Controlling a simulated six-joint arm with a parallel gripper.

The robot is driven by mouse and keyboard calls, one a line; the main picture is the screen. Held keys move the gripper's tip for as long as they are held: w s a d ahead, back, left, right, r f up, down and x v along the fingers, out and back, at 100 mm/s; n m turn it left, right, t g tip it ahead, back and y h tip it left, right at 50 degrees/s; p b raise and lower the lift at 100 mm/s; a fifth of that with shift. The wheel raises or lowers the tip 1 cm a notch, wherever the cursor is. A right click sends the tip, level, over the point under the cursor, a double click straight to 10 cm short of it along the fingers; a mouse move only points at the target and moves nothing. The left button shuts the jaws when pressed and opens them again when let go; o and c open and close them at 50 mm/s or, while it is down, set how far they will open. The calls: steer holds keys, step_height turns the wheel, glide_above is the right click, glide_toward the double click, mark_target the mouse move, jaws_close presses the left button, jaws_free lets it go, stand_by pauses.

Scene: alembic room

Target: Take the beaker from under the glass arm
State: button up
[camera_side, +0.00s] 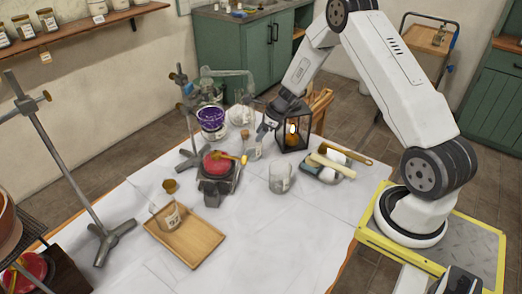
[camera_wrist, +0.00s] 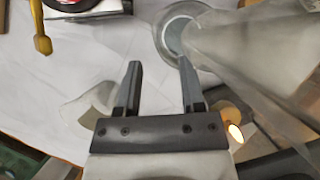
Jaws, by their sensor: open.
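The beaker (camera_side: 253,147) is a small clear glass with a pale label. It stands on the white cloth beside the glassware. In the wrist view I take the round glass rim (camera_wrist: 166,35) to be it, at the top, past the right fingertip. The glass arm (camera_side: 228,72) reaches right from the stand at the back. A large cloudy glass shape (camera_wrist: 258,60) overlaps the right of the rim in the wrist view; I cannot tell exactly which part it is. My gripper (camera_wrist: 159,66) is open, with nothing between its fingers. In the side view my gripper (camera_side: 264,126) hangs close to the beaker.
Another clear beaker (camera_side: 282,178) stands in front. A lit lantern (camera_side: 293,133) is close on the right. A tray (camera_side: 196,240) holds a small vessel.

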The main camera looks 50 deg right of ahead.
mark_target(253, 143)
steer(key=shift+f, duration=0.15)
steer(key=shift+x, duration=2.4)
jaws_close()
